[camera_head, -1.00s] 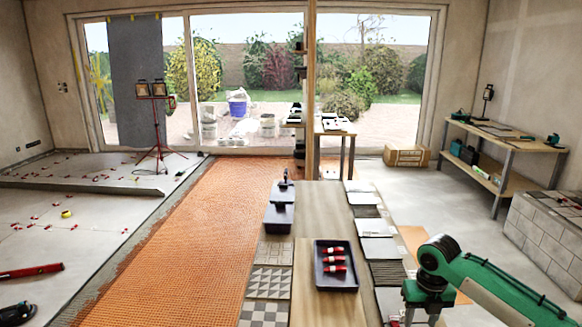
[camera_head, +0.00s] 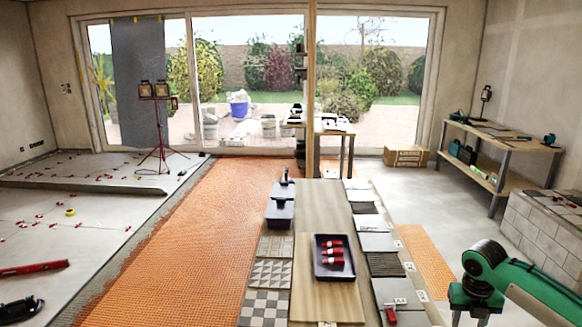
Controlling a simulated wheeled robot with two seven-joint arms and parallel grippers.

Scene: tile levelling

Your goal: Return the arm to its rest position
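My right arm comes in from the lower right corner, green with a dark round joint. My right gripper (camera_head: 474,303) hangs down at the bottom edge, to the right of the row of tiles. Its fingertips are cut off by the frame, so I cannot tell whether it is open or shut, and I see nothing held in it. My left arm and gripper are not in view.
A dark tray (camera_head: 322,275) with several red-capped pieces lies on a wooden board (camera_head: 305,298). Grey tiles (camera_head: 376,243) line the board's right side. A grey block wall (camera_head: 535,230) stands at right. Bare floor (camera_head: 415,205) lies between.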

